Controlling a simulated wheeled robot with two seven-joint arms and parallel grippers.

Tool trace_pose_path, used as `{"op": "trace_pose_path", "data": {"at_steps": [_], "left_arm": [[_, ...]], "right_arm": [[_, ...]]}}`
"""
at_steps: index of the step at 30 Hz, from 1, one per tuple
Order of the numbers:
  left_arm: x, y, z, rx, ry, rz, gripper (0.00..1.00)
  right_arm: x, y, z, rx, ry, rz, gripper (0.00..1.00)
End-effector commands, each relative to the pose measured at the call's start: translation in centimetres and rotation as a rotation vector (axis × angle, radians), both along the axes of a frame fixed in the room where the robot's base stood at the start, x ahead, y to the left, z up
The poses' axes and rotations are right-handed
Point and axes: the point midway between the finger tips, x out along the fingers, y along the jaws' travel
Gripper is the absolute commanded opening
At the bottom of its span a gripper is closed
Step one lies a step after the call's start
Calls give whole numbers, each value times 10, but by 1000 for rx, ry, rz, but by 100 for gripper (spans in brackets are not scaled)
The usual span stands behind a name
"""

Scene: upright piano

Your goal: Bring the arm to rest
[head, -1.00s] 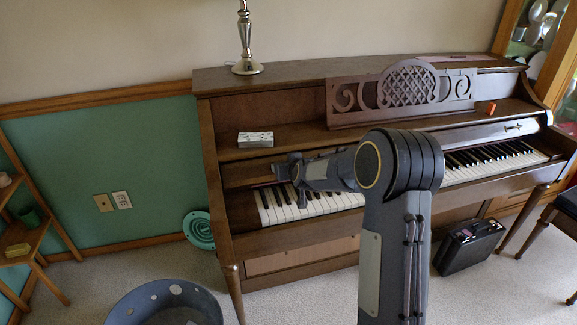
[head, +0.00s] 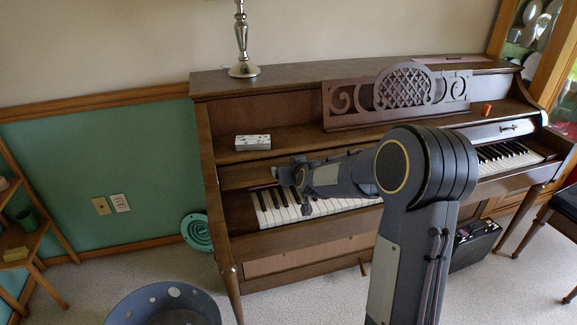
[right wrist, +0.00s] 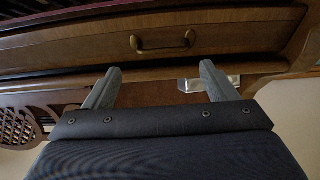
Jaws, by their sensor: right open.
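My right arm reaches up in front of the brown upright piano (head: 300,240). Its right gripper (head: 292,188) is over the left part of the keyboard, pointing left, and covers some of the keys. In the right wrist view the two fingers of this gripper (right wrist: 162,80) are spread apart with nothing between them. Beyond them is brown wood with a brass handle (right wrist: 163,43). I cannot tell from these views whether the gripper touches the piano. My left gripper is not in view.
On the piano are a metal box (head: 252,142), a silver candlestick (head: 242,45), a carved music rest (head: 400,97) and a small orange object (head: 487,108). A grey-blue tub (head: 163,304), a black case (head: 475,245) and a wooden shelf (head: 22,240) stand around it.

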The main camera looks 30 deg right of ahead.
Motion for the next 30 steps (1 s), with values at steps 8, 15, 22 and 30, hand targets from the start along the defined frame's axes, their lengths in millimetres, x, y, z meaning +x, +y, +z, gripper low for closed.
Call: {"op": "trace_pose_path", "data": {"at_steps": [8,15,22,30], "left_arm": [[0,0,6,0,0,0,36],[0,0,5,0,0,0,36],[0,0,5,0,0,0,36],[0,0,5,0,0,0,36]], "right_arm": [[-22,4,12,0,-1,-2,79],[-23,4,11,0,-1,-2,79],[-22,4,11,0,0,-2,79],[-79,37,35,182,65,68,79]]}}
